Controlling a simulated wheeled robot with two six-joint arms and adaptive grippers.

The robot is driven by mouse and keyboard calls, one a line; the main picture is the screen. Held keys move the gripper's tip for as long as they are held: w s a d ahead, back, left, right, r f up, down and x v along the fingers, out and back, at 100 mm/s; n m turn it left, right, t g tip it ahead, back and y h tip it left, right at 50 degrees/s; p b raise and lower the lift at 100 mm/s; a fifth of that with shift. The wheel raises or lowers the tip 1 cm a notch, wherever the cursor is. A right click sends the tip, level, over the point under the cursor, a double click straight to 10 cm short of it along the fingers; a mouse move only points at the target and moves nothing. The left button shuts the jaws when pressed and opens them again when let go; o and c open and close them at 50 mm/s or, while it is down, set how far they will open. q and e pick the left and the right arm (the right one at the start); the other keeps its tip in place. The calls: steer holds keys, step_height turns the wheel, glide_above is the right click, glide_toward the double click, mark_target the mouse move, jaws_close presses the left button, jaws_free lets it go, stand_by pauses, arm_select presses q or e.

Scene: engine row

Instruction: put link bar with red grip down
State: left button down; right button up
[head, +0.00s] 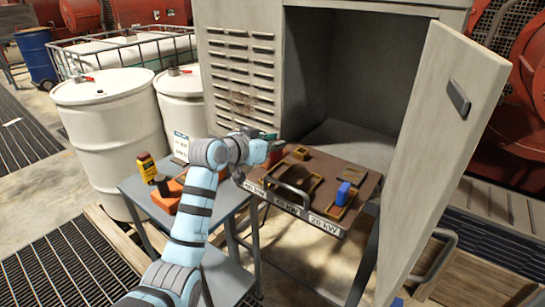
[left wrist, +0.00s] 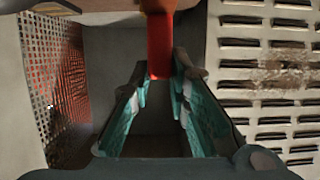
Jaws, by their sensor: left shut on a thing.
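My left gripper (head: 268,138) is above the left part of the brown pull-out tray (head: 357,163), in front of the open cabinet. In the left wrist view its teal fingers are shut on the red grip (left wrist: 160,45) of the link bar, which stands out beyond the fingertips. In the head view the gripper and wrist hide most of the link bar. The tray has yellowish frames, a blue-handled piece (head: 345,193) in the right one, and front labels that seem to read in kW. My right gripper is in neither view.
The cabinet door (head: 450,130) stands open at the right. White drums (head: 108,125) stand at the left.

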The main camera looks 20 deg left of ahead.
arm_select(q)
step_height(320, 180, up, 15)
steer(key=s+a+f+n+y+b, duration=0.1)
steer(key=a+f+n+y+b, duration=0.3)
steer(key=a+f, duration=0.95)
steer(key=shift+s+a+f+t+y+b, duration=0.6)
steer(key=shift+s+a+f+b, duration=1.3)
steer(key=shift+a, duration=2.8)
steer(key=shift+n, duration=0.3)
steer(key=f+b, duration=0.1)
steer(key=f, duration=0.5)
steer(key=f+b, duration=0.2)
steer(key=f, duration=0.5)
steer(key=w+f+b, duration=0.1)
steer(key=f, duration=0.6)
steer(key=shift+b, duration=0.4)
steer(key=c, duration=1.5)
jaws_free()
steer(key=shift+c, duration=0.2)
